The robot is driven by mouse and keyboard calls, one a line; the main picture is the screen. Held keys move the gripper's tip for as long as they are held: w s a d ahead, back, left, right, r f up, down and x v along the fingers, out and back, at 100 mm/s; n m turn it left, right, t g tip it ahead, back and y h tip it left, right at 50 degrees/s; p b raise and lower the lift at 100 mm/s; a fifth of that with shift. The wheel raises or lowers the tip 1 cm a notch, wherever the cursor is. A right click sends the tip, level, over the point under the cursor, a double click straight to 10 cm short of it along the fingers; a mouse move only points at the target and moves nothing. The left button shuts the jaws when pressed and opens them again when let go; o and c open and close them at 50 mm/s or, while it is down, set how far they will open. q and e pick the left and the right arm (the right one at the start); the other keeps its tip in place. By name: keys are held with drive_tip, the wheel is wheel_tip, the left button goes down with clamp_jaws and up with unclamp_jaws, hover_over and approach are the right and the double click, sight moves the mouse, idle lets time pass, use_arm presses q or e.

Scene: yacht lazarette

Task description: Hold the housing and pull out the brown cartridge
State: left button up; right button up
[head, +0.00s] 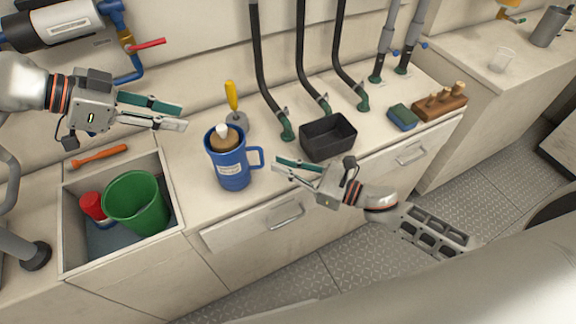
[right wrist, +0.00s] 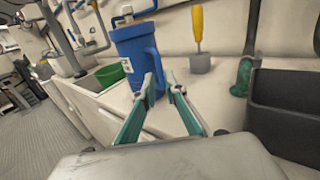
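The blue housing (head: 232,168), with a side handle and a white label, stands upright on the counter in the head view. The brown cartridge (head: 225,139) sits inside it, its top and a white knob showing above the rim. My left gripper (head: 184,117) is open and empty, above and to the left of the housing. My right gripper (head: 276,164) is open beside the handle on the right. In the right wrist view the housing (right wrist: 138,60) stands just beyond the open fingers (right wrist: 165,82), with its handle toward them. I cannot tell whether a finger touches the handle.
A sink at left holds a green bucket (head: 137,203) and a red-capped container (head: 93,206). An orange-handled tool (head: 99,156) lies behind it. A yellow-handled tool (head: 232,97) stands behind the housing. A black bin (head: 328,138) and black hoses (head: 265,80) are to the right.

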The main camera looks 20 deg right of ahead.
sight(262, 165)
drive_tip(key=x, duration=0.6)
drive_tip(key=shift+w+a, duration=0.2)
drive_tip(key=shift+a, duration=0.05)
clamp_jaws()
idle(0.3)
